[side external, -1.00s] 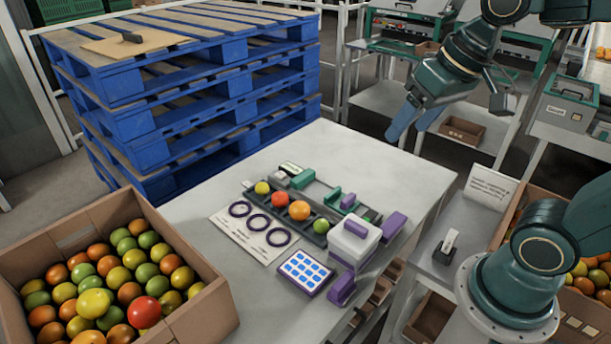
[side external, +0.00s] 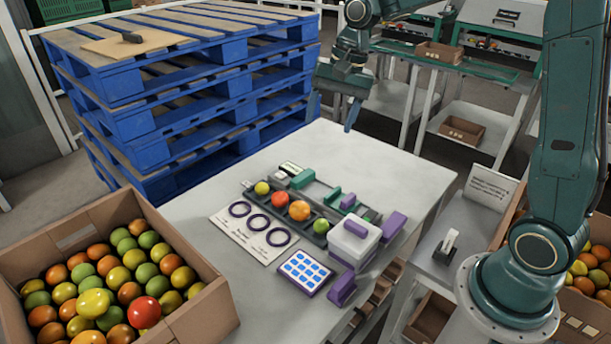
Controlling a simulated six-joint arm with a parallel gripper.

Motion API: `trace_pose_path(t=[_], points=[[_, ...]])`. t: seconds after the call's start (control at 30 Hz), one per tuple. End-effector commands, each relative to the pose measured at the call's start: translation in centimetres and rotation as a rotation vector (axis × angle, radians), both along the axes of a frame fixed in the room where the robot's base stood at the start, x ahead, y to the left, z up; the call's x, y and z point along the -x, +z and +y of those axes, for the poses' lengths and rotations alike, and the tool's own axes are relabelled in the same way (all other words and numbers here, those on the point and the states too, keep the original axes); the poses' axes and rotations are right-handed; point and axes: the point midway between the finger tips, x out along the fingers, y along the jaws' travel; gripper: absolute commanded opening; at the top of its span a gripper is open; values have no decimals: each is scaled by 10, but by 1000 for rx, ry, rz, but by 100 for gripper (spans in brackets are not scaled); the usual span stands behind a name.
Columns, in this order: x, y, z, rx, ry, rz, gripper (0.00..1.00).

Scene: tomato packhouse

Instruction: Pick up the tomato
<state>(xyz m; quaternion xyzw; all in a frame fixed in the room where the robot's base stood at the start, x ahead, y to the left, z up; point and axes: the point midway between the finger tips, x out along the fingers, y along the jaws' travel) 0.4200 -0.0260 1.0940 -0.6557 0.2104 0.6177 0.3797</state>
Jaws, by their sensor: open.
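Several tomatoes sit in a row on a dark rack (side external: 264,204) on the table: a yellow one (side external: 262,188), a red one (side external: 280,199), an orange one (side external: 299,210) and a green one (side external: 321,226). More tomatoes fill the cardboard box at lower left, with a bright red one (side external: 145,312) and a yellow one (side external: 94,302) on top. My gripper (side external: 333,112) is open and empty, fingers pointing down. It hangs near the table's far edge, beyond the rack and apart from every tomato.
The cardboard box (side external: 196,254) stands left of the table (side external: 385,165). Blue pallets (side external: 215,105) are stacked behind. A card with dark rings (side external: 225,234), a blue-dotted pad (side external: 326,281) and a white-and-purple block (side external: 352,240) surround the rack. The table's far right is clear.

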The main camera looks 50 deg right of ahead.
Motion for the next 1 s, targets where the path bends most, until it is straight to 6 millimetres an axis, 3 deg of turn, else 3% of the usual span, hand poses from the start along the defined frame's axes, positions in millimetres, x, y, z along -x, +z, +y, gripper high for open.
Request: trace_pose_path(t=[0.2, 0.5, 0.8, 1.0], points=[[-34, -39, -15, -63, -138, 88, 64], [-69, -99, -37, -141, -326, 209, 64], [-89, -159, -55, -203, -490, 321, 64], [-93, -176, -59, -220, -537, 353, 64]])
